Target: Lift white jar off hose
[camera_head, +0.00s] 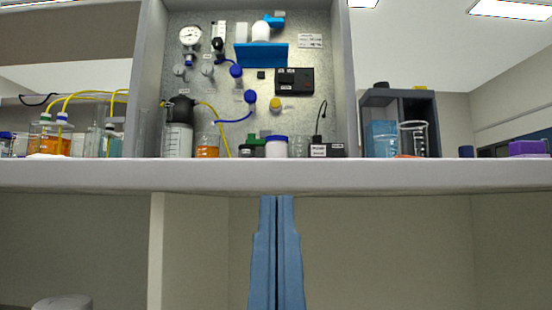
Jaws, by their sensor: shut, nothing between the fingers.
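A white jar with a blue lid (277,148) stands upright on the shelf, in front of the metal panel. A yellow hose (222,130) comes down to the left of the jar. The shelf's front edge hides the jar's base, so I cannot tell whether a hose lies under it. My gripper (277,198) has blue fingers pointing up, shut and empty. It shows below the jar in the picture, in front of the shelf edge and apart from the jar.
The shelf (400,175) has a thick front edge. A green item (251,147) stands left of the jar, a black labelled box (326,150) to its right. A beaker with orange liquid (207,146) is further left. A glass beaker (413,139) stands at the right.

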